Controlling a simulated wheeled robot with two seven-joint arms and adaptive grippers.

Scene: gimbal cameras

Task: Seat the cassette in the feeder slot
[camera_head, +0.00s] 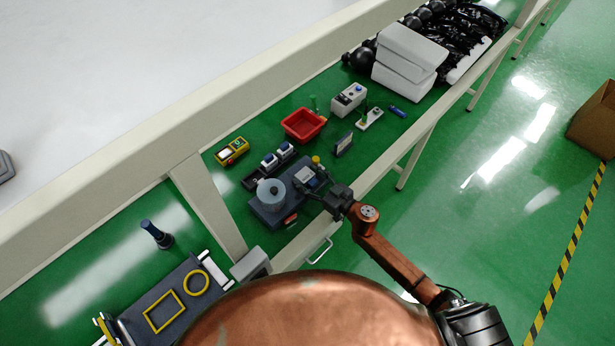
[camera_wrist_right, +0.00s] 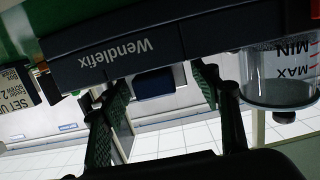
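A dark grey machine (camera_head: 268,213), which looks like the feeder, stands on the green bench with a round grey disc on top. A small block with a pale face (camera_head: 305,176) sits at its right end. Two blue-and-white blocks (camera_head: 276,155) that may be cassettes sit in a black rack behind it. My right gripper (camera_head: 316,188) is at the machine's near right edge. In the wrist view its fingers (camera_wrist_right: 163,90) are apart, below a dark housing (camera_wrist_right: 130,52) marked "Wendlefix". A dark blue block (camera_wrist_right: 153,83) shows between them, with gaps either side. The slot cannot be made out. My left gripper is out of view.
A red bin (camera_head: 304,125), a yellow control box (camera_head: 232,151) and a grey box (camera_head: 349,99) stand farther back. A clear cup (camera_wrist_right: 282,75) marked MIN and MAX is close to my right gripper. A bench post (camera_head: 207,208) rises left of the machine.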

